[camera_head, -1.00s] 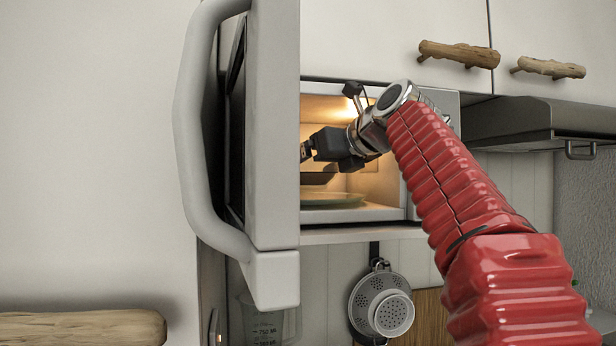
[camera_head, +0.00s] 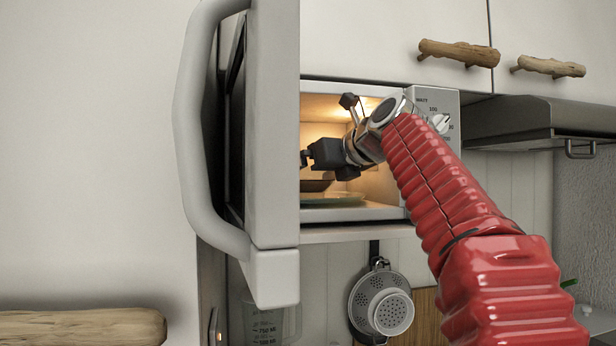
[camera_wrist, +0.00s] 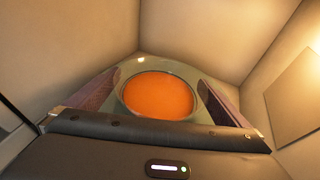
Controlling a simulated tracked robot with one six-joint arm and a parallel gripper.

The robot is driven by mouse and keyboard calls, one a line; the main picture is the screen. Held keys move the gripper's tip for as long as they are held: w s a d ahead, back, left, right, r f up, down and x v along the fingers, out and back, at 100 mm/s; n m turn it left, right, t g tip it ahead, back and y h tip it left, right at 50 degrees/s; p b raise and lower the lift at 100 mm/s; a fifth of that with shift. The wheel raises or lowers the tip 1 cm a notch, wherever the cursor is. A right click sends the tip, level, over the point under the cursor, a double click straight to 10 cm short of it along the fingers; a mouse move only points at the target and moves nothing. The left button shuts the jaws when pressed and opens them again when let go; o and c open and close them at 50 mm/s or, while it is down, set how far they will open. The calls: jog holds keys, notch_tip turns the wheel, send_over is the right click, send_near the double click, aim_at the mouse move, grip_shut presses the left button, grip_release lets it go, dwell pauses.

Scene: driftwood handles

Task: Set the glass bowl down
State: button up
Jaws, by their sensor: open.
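The glass bowl (camera_wrist: 158,94) holds an orange filling and sits on the glass turntable plate (camera_wrist: 180,70) inside the lit microwave. In the head view the bowl (camera_head: 316,186) shows as a dark shape low in the cavity, partly hidden by the door, just over the greenish plate (camera_head: 334,200). My gripper (camera_head: 310,158) is inside the microwave opening, above the bowl. In the wrist view my gripper (camera_wrist: 158,97) is open, with one finger on each side of the bowl and a gap appearing between them and its rim.
The open microwave door (camera_head: 272,150) with its big curved handle (camera_head: 190,130) stands to the left of my gripper. The cavity walls are close around. A control panel (camera_head: 437,125) is right of the opening. A grey strainer (camera_head: 385,305) hangs below.

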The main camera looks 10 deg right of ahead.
jog(key=shift+r, duration=0.1)
jog(key=v, duration=1.2)
dwell(0.4)
